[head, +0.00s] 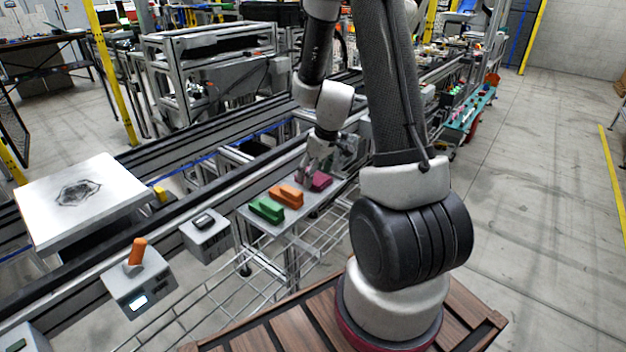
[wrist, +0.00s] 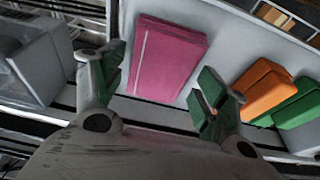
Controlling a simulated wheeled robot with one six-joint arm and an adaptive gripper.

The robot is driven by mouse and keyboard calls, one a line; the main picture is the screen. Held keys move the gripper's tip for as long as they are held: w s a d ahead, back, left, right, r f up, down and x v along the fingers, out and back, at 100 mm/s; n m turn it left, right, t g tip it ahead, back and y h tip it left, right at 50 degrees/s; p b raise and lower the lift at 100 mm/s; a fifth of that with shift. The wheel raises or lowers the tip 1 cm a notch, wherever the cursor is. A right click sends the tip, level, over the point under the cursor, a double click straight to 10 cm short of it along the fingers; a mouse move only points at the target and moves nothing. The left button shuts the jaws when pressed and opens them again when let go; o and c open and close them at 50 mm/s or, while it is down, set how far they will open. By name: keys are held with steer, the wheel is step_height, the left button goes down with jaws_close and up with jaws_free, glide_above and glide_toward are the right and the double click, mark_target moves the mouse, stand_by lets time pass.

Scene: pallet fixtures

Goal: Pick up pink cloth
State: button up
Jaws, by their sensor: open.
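The pink cloth (wrist: 167,58) is a folded block lying flat on a light grey tray (wrist: 222,30). In the wrist view it is at upper centre, ahead of and between the spread fingers of my gripper (wrist: 157,88). My gripper is open and holds nothing. In the head view the pink cloth (head: 319,181) is at the right end of the tray (head: 262,222), partly hidden by my gripper (head: 312,172) just above it. I cannot tell whether a finger touches the cloth.
An orange cloth (head: 287,196) and a green cloth (head: 267,210) lie left of the pink one. In the wrist view, the orange cloth (wrist: 262,88) is close to my right finger. A grey box (wrist: 42,60) stands at the left. Conveyor rails (head: 200,180) run behind the tray.

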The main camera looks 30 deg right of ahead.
steer(key=shift+w+f, duration=0.1)
steer(key=shift+f, duration=0.4)
steer(key=shift+c, duration=0.2)
steer(key=c, duration=0.7)
step_height(320, 180, up, 10)
